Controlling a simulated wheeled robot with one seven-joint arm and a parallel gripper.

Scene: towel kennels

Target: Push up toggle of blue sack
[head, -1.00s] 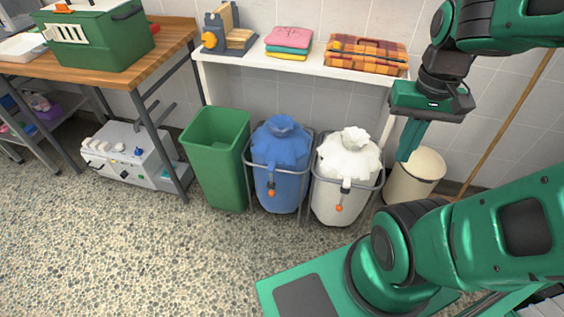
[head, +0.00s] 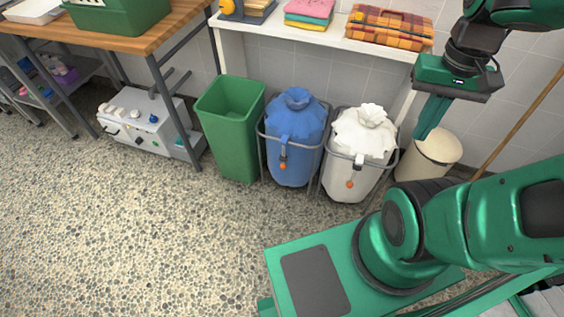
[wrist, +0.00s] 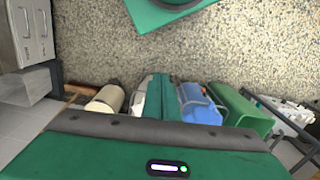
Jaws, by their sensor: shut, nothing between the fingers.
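The blue sack (head: 297,135) hangs in a grey frame on the floor, between the green bin and the white sack. Its toggle (head: 283,165) is a dark cord lock with an orange end on the front, low on the strap. My gripper (head: 426,130) is shut and empty, pointing down above the cream bin, to the right of both sacks and well apart from the blue one.
The white sack (head: 362,140), with its own orange-ended toggle (head: 349,184), stands between the blue sack and my gripper. A green bin (head: 230,135) is on the left, a cream bin (head: 432,157) on the right. A shelf (head: 318,38) runs above. The floor in front is clear.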

